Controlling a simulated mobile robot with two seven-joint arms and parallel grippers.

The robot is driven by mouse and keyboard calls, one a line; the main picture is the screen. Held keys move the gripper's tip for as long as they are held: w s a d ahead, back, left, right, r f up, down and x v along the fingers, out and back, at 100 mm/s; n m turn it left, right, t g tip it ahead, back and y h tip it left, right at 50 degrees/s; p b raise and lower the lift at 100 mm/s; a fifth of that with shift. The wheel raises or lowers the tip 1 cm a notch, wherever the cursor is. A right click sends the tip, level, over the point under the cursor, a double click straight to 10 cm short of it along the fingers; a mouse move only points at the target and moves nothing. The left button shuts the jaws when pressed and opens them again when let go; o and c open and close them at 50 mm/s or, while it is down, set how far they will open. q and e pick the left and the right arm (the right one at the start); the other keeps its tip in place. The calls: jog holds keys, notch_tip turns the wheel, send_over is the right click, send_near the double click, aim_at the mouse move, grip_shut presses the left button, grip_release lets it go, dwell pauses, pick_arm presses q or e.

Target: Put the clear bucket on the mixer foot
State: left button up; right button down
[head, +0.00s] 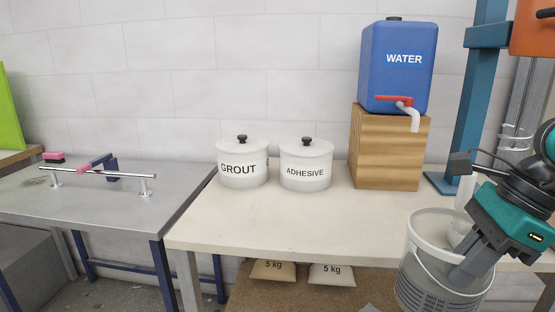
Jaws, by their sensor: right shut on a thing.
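The clear bucket (418,262) is at the lower right, a translucent pail with a wire handle and dark markings low on its side. My right gripper (464,250) is shut on its right rim and holds it roughly upright, in front of the table's front edge. The gripper hides part of the rim. The mixer stands at the right, with a blue column (481,90), an orange head (533,28) and a whisk-like shaft. The mixer foot (438,183) is a blue plate on the table, mostly hidden behind my right arm. My left gripper is out of view.
The pale table (290,220) is clear at its front middle. White GROUT (242,178) and ADHESIVE (306,180) pots stand behind. A blue water tank (398,75) sits on a wooden block (386,150), its tap facing forward. A metal bench (95,205) with a rail stands left.

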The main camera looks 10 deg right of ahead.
aim_at(427, 254)
jog(key=w+a+n+g+p, duration=0.1)
jog(key=n, duration=0.1)
jog(key=w+a+f+n+g+p, duration=0.1)
jog(key=n, duration=0.2)
jog(key=w+a+n+g+p, duration=0.1)
jog(key=a+n, duration=0.1)
jog(key=n, duration=0.1)
jog(key=shift+w+f, duration=0.25)
jog(key=shift+f, duration=0.15)
pick_arm(q)
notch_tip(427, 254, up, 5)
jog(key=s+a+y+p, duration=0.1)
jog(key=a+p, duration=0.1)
jog(key=p, duration=0.3)
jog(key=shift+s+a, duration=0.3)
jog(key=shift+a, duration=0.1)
pick_arm(e)
jog(key=w+a+f+n+g+h, duration=0.1)
jog(key=a+n, duration=0.6)
jog(key=n, duration=0.7)
jog(key=w+g+h, duration=0.1)
jog(key=g+h, duration=0.1)
jog(key=h, duration=0.1)
jog(key=shift+w+f, duration=0.3)
jog(key=shift+w, duration=0.1)
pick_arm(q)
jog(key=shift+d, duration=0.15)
